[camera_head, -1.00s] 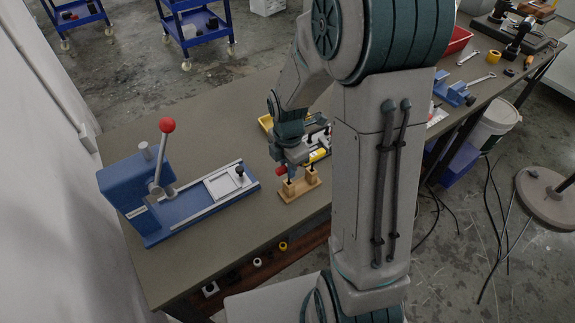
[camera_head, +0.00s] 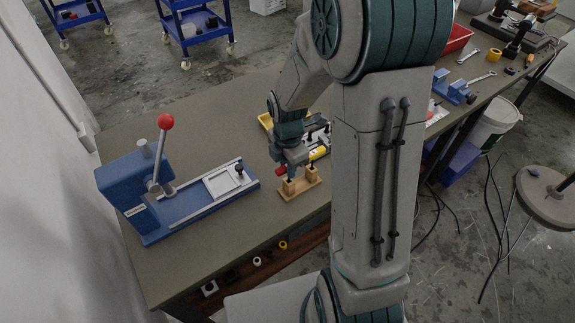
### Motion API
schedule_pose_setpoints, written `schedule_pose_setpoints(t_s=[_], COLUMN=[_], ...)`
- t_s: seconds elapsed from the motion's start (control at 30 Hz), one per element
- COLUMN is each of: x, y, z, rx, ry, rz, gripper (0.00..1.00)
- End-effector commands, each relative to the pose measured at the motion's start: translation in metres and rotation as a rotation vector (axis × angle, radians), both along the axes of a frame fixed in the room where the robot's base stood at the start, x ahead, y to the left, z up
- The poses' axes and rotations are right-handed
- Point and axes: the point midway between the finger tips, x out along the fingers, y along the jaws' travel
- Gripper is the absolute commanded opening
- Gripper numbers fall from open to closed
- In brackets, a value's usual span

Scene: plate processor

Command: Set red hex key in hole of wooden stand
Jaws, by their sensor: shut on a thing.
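The wooden stand (camera_head: 304,189) is a small tan block with upright posts, near the front edge of the workbench. My gripper (camera_head: 291,171) points down just above and against the stand in this view. It is shut on a small red-handled piece (camera_head: 280,170), which I take to be the red hex key. Its red end shows at the left of the fingers. The key's shaft is too small to make out, and the gripper covers the stand's top, so I cannot tell whether the key is in a hole. A red-and-yellow handle (camera_head: 318,153) shows just right of the gripper.
A blue press (camera_head: 135,186) with a red-ball lever stands left on the bench (camera_head: 225,125). My arm hides the bench's middle. Wrenches and a blue vise (camera_head: 455,90) lie at the right.

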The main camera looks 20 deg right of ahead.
Motion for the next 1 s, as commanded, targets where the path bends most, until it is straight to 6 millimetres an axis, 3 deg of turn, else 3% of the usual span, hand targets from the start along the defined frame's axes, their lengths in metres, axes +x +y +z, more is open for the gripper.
schedule_pose_setpoints(t_s=[0.3,0.33,0.4,0.6,0.7,1.0], x=[-0.0001,0.0,-0.0001,-0.0001,-0.0001,-0.0001], y=[0.0,0.0,0.0,0.0,0.0,0.0], z=[-0.0023,-0.0022,-0.0022,-0.0022,-0.0023,-0.0014], rx=[0.0,0.0,0.0,0.0,0.0,0.0], ry=[0.0,0.0,0.0,0.0,0.0,0.0], rz=[0.0,0.0,0.0,0.0,0.0,0.0], gripper=[0.0,0.26,0.43,0.43,0.69,0.69])
